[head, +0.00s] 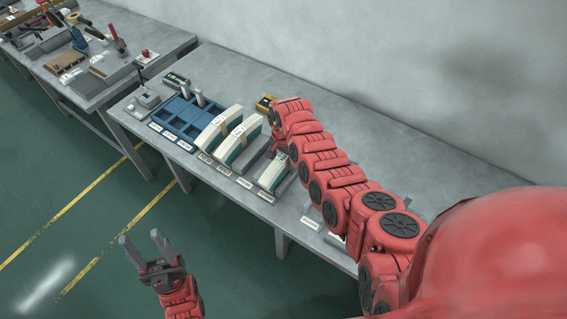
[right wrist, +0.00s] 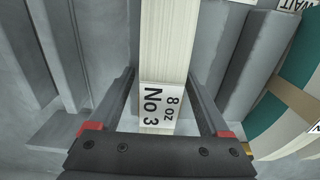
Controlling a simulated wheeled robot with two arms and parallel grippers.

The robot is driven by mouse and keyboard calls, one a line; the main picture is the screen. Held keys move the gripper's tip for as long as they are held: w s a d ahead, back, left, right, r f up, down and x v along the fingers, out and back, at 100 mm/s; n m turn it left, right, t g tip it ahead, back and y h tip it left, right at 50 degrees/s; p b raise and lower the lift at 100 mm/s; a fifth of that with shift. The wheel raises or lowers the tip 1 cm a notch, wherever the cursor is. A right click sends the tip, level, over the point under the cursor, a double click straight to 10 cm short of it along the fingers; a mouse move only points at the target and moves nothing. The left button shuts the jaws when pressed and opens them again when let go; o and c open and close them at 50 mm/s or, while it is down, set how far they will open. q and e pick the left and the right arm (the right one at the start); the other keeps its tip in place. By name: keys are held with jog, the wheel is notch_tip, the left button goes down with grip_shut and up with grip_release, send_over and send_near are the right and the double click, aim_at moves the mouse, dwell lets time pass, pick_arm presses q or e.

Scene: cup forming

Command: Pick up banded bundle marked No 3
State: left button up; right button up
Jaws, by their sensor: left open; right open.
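The bundle marked No 3 (right wrist: 164,45) is a pale stack of edges with a white label reading "8 oz No 3" in the right wrist view. My right gripper (right wrist: 160,75) is open, with one finger on each side of the bundle; I cannot tell whether they touch it. In the head view a cream and green bundle (head: 270,177) sits in a grey holder below the end of my right arm, which hides my right fingers there. My left gripper (head: 140,238) is open and empty over the floor in front of the table.
Two larger cream and green bundles (head: 212,133) (head: 241,141) stand left of it on the grey table (head: 335,207). Further left are a blue tray (head: 188,119) and small devices. A second cluttered table (head: 95,88) is at upper left.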

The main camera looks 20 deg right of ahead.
jog(key=shift+f, duration=0.35)
grip_shut()
dwell(1.3)
